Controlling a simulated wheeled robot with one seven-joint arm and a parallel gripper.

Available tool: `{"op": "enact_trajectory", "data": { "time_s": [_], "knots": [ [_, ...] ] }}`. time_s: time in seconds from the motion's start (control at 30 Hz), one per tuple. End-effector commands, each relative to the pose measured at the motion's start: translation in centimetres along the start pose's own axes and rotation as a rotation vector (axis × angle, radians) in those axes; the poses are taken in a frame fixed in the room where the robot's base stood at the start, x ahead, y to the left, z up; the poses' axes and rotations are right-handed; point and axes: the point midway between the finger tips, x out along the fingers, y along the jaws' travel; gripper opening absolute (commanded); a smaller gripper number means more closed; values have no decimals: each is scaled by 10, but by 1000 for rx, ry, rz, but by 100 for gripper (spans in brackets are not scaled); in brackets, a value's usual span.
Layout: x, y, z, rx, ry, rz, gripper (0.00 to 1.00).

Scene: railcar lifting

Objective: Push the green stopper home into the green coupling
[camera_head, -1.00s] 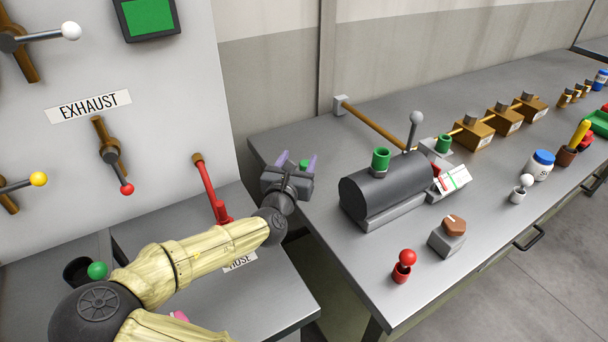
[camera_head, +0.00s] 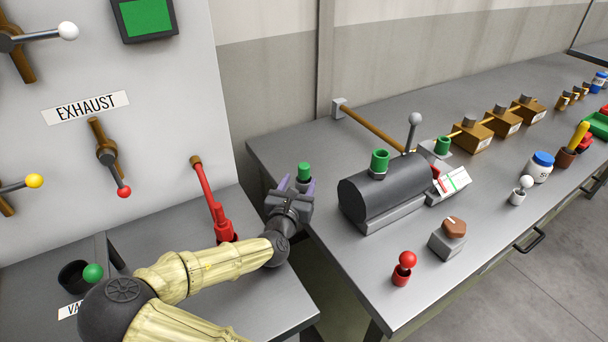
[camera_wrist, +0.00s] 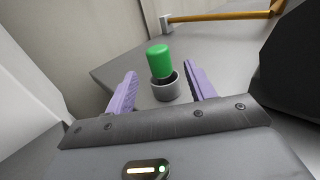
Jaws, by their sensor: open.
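The green stopper (camera_head: 304,170) stands upright in a small grey cup on the bench's left end. In the wrist view the stopper (camera_wrist: 158,58) rises from the grey cup (camera_wrist: 166,91), between and beyond my finger ends. My gripper (camera_head: 293,184) is open, its two purple fingers pointing at the stopper; it also shows in the wrist view (camera_wrist: 163,84). The fingers hold nothing. A green ring-shaped fitting (camera_head: 380,159) stands on top of the black tank (camera_head: 385,191). A second green fitting (camera_head: 443,146) stands behind the tank; I cannot tell which is the coupling.
The black tank stands right of my gripper, with a grey-knobbed lever (camera_head: 414,119) behind it. A brown rod (camera_head: 375,126) lies at the back. A red-knobbed piece (camera_head: 405,262) and a brown-topped block (camera_head: 453,229) stand in front. The control panel (camera_head: 170,160) rises at left.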

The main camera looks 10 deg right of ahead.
Motion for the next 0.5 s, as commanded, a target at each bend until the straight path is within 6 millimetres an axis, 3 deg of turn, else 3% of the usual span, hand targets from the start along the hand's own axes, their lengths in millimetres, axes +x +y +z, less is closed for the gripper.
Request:
{"op": "enact_trajectory", "data": {
  "time_s": [0.37, 0.5],
  "knots": [
    [4, 0, 0, 0, 0, 1, 54],
    [16, -1, 0, 1, 0, -1, 54]
  ]
}}
